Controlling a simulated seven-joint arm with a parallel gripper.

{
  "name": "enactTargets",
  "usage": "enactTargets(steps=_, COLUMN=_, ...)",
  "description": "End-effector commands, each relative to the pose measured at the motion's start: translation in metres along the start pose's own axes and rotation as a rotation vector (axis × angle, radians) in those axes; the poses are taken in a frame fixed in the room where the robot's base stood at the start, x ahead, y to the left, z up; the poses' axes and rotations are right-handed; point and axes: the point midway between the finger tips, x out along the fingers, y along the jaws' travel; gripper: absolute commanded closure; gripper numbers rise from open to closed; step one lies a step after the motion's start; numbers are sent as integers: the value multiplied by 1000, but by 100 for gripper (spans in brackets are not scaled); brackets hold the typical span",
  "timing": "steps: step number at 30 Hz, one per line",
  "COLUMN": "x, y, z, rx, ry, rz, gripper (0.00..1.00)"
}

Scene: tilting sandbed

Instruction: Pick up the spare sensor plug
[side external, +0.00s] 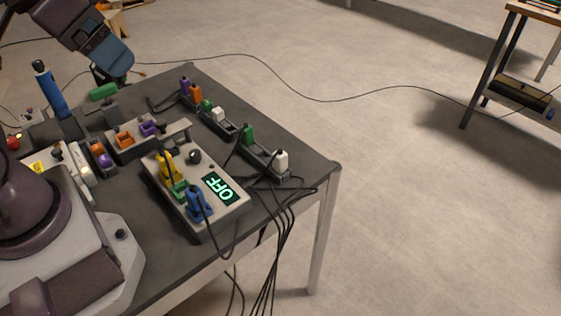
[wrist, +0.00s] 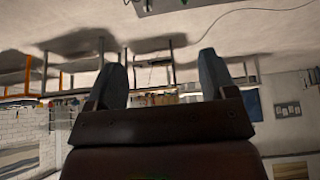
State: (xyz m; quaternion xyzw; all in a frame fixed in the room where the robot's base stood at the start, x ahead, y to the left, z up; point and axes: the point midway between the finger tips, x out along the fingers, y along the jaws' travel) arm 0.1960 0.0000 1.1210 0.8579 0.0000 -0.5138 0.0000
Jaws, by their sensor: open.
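Several coloured plugs stand in a dark rack along the table's far right edge: a purple plug (side external: 185,86), an orange plug (side external: 196,94), a white plug (side external: 218,115), a green plug (side external: 248,135) and another white plug (side external: 281,160) among them. Nothing shows which is the spare sensor plug. A yellow plug (side external: 166,165) and a blue plug (side external: 198,204) sit on a light box (side external: 226,206) whose display reads OFF. My gripper (wrist: 162,68) is open and empty in the wrist view, with its fingers apart and pointing out over the room. No plug shows in that view.
The dark table (side external: 290,177) also bears a blue-handled tool (side external: 49,90), small bins with orange and purple parts (side external: 125,139) and a green-topped item (side external: 103,91). Black cables (side external: 285,225) hang over the near right edge. A shelf stand (side external: 488,70) is far right.

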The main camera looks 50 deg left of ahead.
Motion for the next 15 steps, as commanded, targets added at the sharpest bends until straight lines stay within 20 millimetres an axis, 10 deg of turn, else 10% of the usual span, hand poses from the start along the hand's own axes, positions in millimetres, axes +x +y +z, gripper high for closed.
enactTargets(steps=15, x=20, y=5, z=2, rx=20, ry=-102, rz=12, gripper=42)
